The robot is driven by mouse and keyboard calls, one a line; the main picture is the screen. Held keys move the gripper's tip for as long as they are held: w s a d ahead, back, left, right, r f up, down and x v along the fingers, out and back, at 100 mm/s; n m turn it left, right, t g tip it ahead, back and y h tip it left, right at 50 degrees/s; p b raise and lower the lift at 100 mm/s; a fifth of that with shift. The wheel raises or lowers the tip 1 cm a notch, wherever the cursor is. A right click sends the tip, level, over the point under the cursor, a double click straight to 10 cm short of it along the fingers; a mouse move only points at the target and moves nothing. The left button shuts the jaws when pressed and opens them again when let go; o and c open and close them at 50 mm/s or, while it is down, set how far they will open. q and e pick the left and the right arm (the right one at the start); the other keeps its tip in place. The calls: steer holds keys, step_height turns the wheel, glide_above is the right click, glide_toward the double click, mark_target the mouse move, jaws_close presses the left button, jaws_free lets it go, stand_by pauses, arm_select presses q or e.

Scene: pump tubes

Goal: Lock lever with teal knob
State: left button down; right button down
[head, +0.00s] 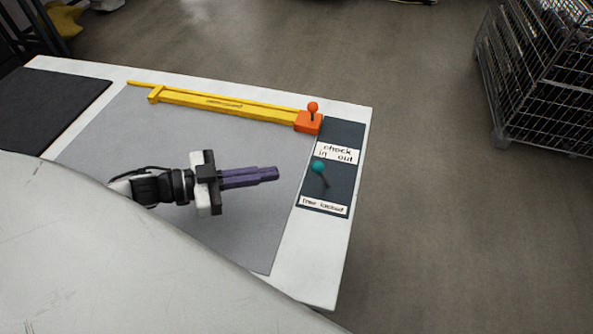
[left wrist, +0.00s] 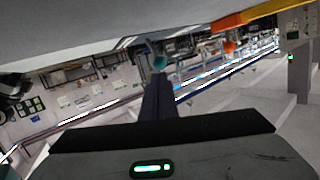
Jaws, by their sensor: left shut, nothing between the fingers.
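The teal knob (head: 318,167) tops a dark lever that stands on a dark plate (head: 312,187) at the right end of the table. In the left wrist view the teal knob (left wrist: 160,63) shows just beyond my fingertips. My left gripper (head: 278,174) has purple fingers, shut and empty, pointing right toward the knob. In the head view a gap shows between the fingertips and the knob. The fingers also show in the left wrist view (left wrist: 157,85). My right gripper is not in view.
A yellow bar (head: 225,105) with an orange block and knob (head: 311,118) lies along the table's far edge. Labels lie on the dark plate, one above and one below the lever. A grey mat (head: 120,130) covers the table's middle. A wire cage (head: 535,75) stands at far right.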

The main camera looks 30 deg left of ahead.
mark_target(318, 167)
arm_select(q)
steer(key=x, duration=0.7)
steer(key=shift+w+d+f, duration=0.1)
steer(key=shift+w+d, duration=0.1)
steer(key=shift+w, duration=0.05)
